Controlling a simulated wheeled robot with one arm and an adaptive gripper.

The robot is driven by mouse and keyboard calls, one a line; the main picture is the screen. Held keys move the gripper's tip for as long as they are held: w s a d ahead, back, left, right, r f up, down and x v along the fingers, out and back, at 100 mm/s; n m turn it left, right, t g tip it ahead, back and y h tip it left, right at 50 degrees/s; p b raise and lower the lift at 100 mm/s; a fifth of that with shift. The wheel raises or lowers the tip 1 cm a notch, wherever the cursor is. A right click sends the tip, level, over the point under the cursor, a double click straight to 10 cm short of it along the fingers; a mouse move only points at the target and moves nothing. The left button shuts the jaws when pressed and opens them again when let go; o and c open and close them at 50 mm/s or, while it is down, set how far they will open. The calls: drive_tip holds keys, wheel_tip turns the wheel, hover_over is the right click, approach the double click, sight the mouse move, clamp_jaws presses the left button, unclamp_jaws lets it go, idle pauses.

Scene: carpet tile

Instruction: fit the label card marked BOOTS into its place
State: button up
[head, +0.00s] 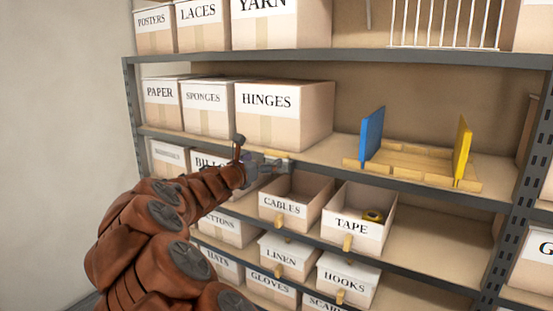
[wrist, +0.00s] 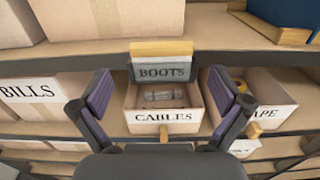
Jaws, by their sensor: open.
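The label card marked BOOTS (wrist: 164,74) is a grey plate with dark letters, upright at the front edge of a shelf in the wrist view. A pale wooden strip (wrist: 161,48) runs along its top. In the head view the wooden strip (head: 277,158) shows beside my gripper (head: 252,168), which hides most of the card. My gripper (wrist: 165,98) is open in the wrist view, with one dark finger to each side of the card and apart from it. I cannot tell whether the card is seated in a holder.
The open CABLES box (wrist: 163,108) is just below the card, with the open TAPE box (head: 357,225) to its right. The HINGES box (head: 283,112) stands on the shelf above. A wooden rack with blue (head: 371,134) and yellow (head: 463,148) ends is farther right.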

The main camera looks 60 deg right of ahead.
sight(275, 153)
drive_tip(key=shift+d, duration=1.15)
drive_tip(key=shift+d+r+p, duration=0.15)
drive_tip(key=shift+d+p, duration=0.4)
drive_tip(key=shift+d, duration=0.05)
drive_tip(key=shift+d+p, duration=0.6)
drive_tip(key=shift+d, duration=1.4)
drive_tip(key=shift+w, duration=0.1)
drive_tip(key=shift+c, duration=0.4)
drive_tip(key=c, duration=0.5)
